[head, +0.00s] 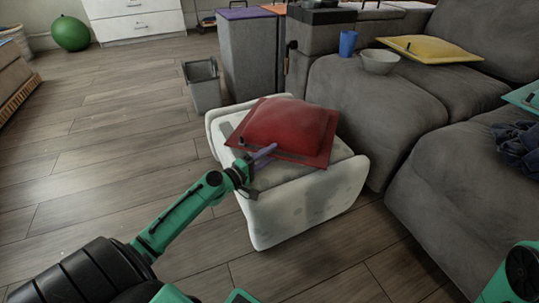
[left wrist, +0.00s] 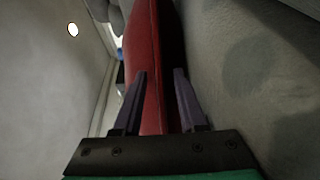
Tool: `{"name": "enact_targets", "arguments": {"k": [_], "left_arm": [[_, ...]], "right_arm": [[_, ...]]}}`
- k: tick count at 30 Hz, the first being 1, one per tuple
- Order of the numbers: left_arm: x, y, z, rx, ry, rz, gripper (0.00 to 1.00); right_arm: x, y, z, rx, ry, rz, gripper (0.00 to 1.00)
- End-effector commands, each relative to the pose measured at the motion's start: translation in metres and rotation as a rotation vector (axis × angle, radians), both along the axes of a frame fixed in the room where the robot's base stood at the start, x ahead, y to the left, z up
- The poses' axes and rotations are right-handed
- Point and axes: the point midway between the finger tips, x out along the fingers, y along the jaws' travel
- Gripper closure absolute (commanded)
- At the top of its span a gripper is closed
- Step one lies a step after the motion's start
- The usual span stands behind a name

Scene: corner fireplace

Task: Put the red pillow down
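The red pillow (head: 286,125) lies on top of the pale grey and white ottoman (head: 300,215) in the head view, its near left edge towards my left gripper. My left gripper (head: 262,154) is at that edge, one purple finger showing above it. In the left wrist view the pillow's red edge (left wrist: 150,70) runs between the two fingers of the gripper (left wrist: 160,85), which stand apart. A dark strip lies beside the right finger, and I cannot tell whether both fingers press on the pillow. The fingers of my right gripper are not visible.
The grey sofa (head: 445,175) stands right of the ottoman, with a yellow pillow (head: 430,50), a bowl (head: 380,62) and a blue cup (head: 347,44) on it. A grey bin (head: 203,92) stands behind. The wooden floor (head: 100,150) on the left is clear.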

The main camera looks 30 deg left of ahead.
Motion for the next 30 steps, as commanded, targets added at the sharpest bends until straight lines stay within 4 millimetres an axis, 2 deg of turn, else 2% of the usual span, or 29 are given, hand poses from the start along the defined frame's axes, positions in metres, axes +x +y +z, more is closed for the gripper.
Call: {"name": "enact_targets", "arguments": {"k": [8,14,24,30], "left_arm": [[-0.002,0.0,0.003,0.0,0.001,0.0,0.59],[-0.032,0.007,0.0,-0.001,0.003,0.001,0.59],[-0.102,0.025,0.002,-0.004,0.002,0.003,0.59],[-0.117,0.028,0.002,0.0,0.0,0.0,0.59]], "right_arm": [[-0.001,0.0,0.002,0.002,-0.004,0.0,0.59],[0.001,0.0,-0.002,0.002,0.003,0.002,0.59],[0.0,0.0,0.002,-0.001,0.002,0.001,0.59],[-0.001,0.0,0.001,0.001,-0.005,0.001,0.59]]}}
